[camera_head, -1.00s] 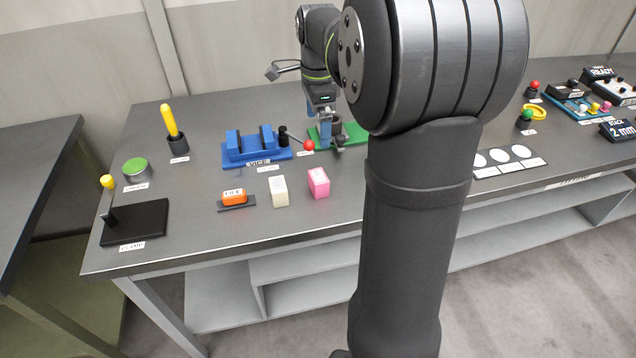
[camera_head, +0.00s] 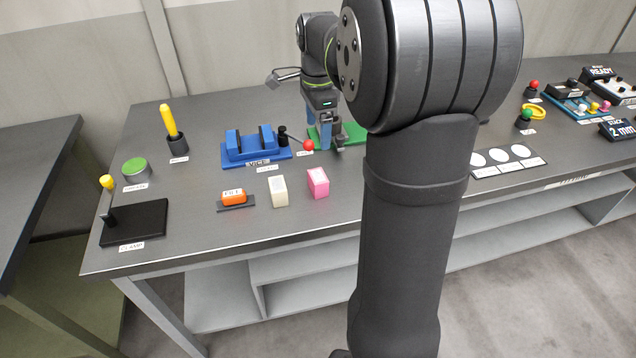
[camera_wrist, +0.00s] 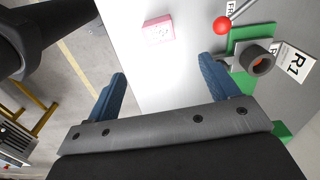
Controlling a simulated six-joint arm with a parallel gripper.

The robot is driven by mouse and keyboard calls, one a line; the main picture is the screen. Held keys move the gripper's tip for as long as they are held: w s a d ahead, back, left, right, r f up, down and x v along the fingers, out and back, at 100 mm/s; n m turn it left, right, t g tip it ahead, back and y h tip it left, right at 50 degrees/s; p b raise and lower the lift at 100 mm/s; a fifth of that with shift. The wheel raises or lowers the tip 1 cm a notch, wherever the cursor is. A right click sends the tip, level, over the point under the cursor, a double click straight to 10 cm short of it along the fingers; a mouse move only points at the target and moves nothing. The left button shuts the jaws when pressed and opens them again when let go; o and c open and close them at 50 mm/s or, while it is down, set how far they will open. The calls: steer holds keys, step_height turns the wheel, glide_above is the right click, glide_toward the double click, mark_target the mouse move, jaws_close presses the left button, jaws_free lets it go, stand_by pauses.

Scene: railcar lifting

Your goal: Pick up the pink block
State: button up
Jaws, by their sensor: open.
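The pink block (camera_head: 318,183) stands upright on the grey table near its front edge, right of a cream block. In the wrist view the pink block (camera_wrist: 158,30) lies ahead of my fingertips, between their lines and apart from them. My gripper (camera_head: 326,134) is above the table behind the pink block, near the green plate. In the wrist view my gripper (camera_wrist: 162,88) has its two blue fingers spread wide with nothing between them.
A green plate (camera_head: 352,131) with a grey ring lies by my gripper. The table in front of the pink block is clear.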

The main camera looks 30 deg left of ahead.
mark_target(318, 175)
step_height(318, 175, down, 18)
steer(key=shift+s+r, duration=0.1)
stand_by(0.5)
steer(key=shift+c, duration=0.4)
steer(key=c, duration=1.1)
steer(key=shift+c, duration=0.7)
steer(key=shift+r, duration=0.15)
